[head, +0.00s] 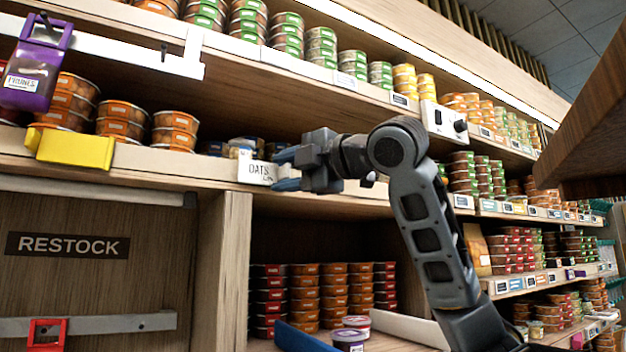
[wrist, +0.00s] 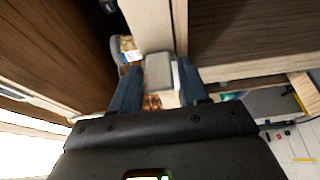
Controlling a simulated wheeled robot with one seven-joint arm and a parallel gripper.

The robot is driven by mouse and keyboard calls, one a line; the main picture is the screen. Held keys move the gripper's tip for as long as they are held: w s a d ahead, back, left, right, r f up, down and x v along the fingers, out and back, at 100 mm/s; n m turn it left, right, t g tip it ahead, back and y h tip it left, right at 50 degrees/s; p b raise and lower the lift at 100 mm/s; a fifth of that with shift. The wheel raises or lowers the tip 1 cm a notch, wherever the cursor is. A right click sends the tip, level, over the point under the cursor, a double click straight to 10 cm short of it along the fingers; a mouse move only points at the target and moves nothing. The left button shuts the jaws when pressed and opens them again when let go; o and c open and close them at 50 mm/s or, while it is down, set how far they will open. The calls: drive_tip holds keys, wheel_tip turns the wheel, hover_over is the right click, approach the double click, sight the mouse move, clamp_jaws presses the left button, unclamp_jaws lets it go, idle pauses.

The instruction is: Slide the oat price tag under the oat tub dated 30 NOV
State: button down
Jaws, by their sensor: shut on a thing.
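The white oat price tag (head: 256,173), printed "OATS", stands at the front edge of the middle shelf in the head view. My gripper (head: 284,170), with blue fingers, is shut on it from the right. In the wrist view my gripper (wrist: 158,82) shows its fingers on both sides of a grey block, which seems to be part of the tag (wrist: 159,70). Small pale tubs (head: 246,147) stand just behind and above the tag on that shelf, partly hidden by it and by my gripper. I cannot read any date, so the 30 NOV tub cannot be told apart.
Stacks of orange-labelled tubs (head: 174,131) and a yellow holder (head: 75,149) are to the left on the same shelf. A purple PRUNES tag (head: 34,65) hangs at upper left. A RESTOCK panel (head: 68,245) is below. A dark wooden piece (head: 585,140) juts in at right.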

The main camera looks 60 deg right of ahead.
drive_tip(key=shift+w+a+f, duration=0.1)
drive_tip(key=shift+w+a, duration=0.25)
drive_tip(key=shift+a, duration=0.25)
drive_tip(key=c, duration=0.8)
unclamp_jaws()
drive_tip(key=shift+c, duration=0.2)
drive_tip(key=shift+s, duration=0.15)
drive_tip(key=s+a+b, duration=0.1)
drive_tip(key=s, duration=0.6)
drive_tip(key=shift+s+b, duration=0.2)
drive_tip(key=shift+b, duration=0.1)
drive_tip(key=shift+s, duration=0.1)
